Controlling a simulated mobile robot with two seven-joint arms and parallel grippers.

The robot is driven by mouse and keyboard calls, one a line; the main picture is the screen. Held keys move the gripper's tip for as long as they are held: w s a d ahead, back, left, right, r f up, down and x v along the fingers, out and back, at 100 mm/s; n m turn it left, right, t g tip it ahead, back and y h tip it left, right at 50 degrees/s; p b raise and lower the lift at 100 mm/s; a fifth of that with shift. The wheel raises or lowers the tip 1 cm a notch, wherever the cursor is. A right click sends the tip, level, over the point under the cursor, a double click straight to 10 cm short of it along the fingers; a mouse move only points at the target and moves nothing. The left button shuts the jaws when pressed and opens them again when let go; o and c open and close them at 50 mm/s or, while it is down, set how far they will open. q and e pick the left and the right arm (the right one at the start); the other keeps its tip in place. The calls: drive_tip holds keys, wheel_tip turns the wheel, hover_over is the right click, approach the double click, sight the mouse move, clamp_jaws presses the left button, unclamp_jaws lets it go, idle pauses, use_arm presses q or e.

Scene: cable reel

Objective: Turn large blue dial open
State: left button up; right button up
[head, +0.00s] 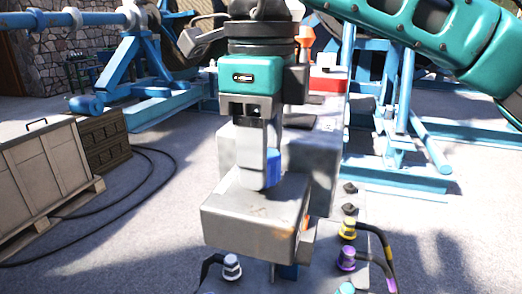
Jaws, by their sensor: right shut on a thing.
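The large blue dial (273,169) sits on a grey metal control box (250,210) in the middle of the head view. My right gripper (259,172) reaches down from above and is shut on the dial. Its grey fingers hide most of the dial, and only a blue part shows at their right side. How far the dial is turned cannot be told. My left gripper is not in view.
Cable plugs with white (232,267), yellow (347,228) and purple (346,258) collars stand at the front. A wooden crate (40,170) is at left, with black cables (150,195) on the floor. Blue steel frames (400,120) stand behind.

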drive_tip(key=shift+f, duration=0.2)
drive_tip(key=o, duration=1)
drive_tip(key=shift+r, duration=0.1)
drive_tip(key=shift+o, duration=0.2)
wheel_tip(320, 180, up, 13)
drive_tip(key=p, duration=0.3)
